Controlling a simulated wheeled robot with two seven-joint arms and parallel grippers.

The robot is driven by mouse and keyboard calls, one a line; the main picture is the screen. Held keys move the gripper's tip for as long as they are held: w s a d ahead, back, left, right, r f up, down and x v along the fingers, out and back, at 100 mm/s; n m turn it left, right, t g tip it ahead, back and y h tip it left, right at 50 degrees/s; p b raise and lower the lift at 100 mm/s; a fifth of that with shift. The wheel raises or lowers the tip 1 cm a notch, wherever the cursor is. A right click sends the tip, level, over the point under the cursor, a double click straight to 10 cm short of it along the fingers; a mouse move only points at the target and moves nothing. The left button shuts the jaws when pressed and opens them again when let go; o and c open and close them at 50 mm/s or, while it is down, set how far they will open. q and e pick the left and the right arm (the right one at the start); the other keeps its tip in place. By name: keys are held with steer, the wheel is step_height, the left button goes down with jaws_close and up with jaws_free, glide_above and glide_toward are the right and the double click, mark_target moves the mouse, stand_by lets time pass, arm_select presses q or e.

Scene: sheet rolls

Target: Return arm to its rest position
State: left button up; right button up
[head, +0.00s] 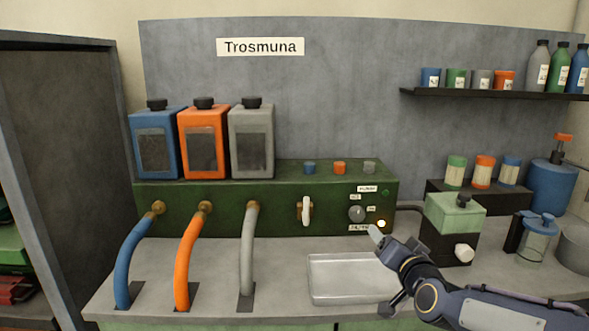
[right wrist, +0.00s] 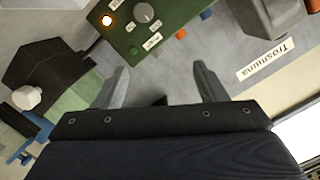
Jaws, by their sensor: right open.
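My right arm (head: 500,308) comes in from the lower right in the head view. Its gripper (head: 382,272) is above the counter, beside the right end of a clear shallow tray and in front of the green machine (head: 280,205). In the right wrist view the gripper's two fingers (right wrist: 160,70) are spread apart with nothing between them, and the green panel with its knob and glowing button shows beyond them. My left gripper is not in view.
The clear tray (head: 340,278) lies on the counter. Blue, orange and grey hoses (head: 186,262) run down at the left. A green-topped black box (head: 452,222) and a lidded jar (head: 537,240) stand close to my right arm.

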steer(key=s+f+n+g+y+b, duration=0.1)
steer(key=s+f+g+b, duration=0.25)
steer(key=s+f, duration=0.55)
steer(key=s+f+n+g+b, duration=0.2)
steer(key=s+f+g, duration=0.25)
steer(key=s, duration=0.95)
steer(key=s+f+n+g+y+b, duration=0.1)
steer(key=s+f+g+b, duration=0.2)
steer(key=s+f, duration=0.65)
step_height(320, 180, up, 24)
steer(key=s+p, duration=0.2)
steer(key=p, duration=2)
steer(key=shift+f, duration=0.2)
steer(key=shift+c, duration=0.5)
